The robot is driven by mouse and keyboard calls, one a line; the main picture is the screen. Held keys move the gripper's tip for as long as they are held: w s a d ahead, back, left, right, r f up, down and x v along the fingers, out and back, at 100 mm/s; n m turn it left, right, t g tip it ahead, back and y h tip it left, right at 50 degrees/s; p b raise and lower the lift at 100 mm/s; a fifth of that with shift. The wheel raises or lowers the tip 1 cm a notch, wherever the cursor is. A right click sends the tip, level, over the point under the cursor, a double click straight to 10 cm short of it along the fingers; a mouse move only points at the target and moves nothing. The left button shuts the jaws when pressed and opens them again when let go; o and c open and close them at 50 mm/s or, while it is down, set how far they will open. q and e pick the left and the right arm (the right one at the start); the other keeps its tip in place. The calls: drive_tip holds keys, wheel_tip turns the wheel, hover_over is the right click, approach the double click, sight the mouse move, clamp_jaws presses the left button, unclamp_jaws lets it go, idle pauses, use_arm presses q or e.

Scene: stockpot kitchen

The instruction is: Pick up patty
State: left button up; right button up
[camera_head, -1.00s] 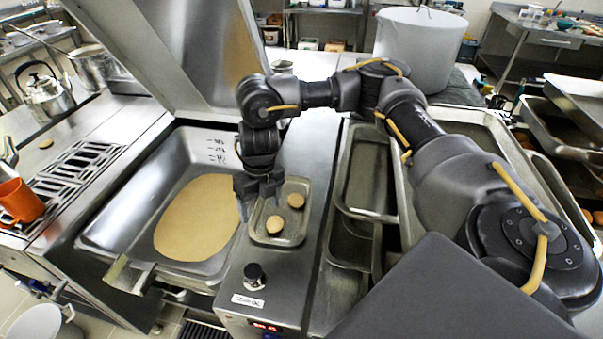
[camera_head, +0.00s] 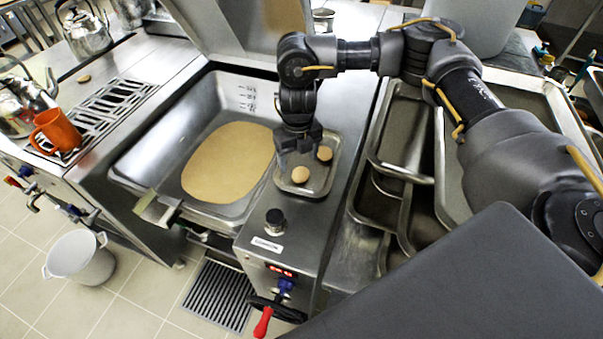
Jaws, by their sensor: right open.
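Two round tan patties lie in a small metal tray (camera_head: 318,188) on the counter beside the tilting pan. The nearer patty (camera_head: 300,174) is at the tray's middle left, and the other patty (camera_head: 324,153) is farther back to the right. My right gripper (camera_head: 297,158) points down over the back left of the tray, close behind the nearer patty. It is open and holds nothing that I can see. Its fingertips are small and partly unclear, so I cannot tell whether they touch the tray. My left gripper is not in view.
The pan (camera_head: 150,165) with a flat tan layer (camera_head: 228,163) in it lies left of the tray, under a raised lid. A black knob (camera_head: 275,217) stands in front. Stacked metal trays (camera_head: 402,150) fill the right side. An orange mug (camera_head: 57,131) stands far left.

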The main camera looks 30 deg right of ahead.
sight(301, 173)
drive_tip(key=f, duration=0.1)
drive_tip(key=f+p, duration=0.1)
drive_tip(key=f, duration=0.1)
drive_tip(key=f+p, duration=0.1)
drive_tip(key=shift+d+f, duration=0.3)
drive_tip(key=shift+d, duration=0.05)
drive_tip(key=shift+f, duration=0.3)
drive_tip(key=c, duration=1.1)
drive_tip(key=shift+o, duration=0.2)
drive_tip(key=shift+r, duration=0.1)
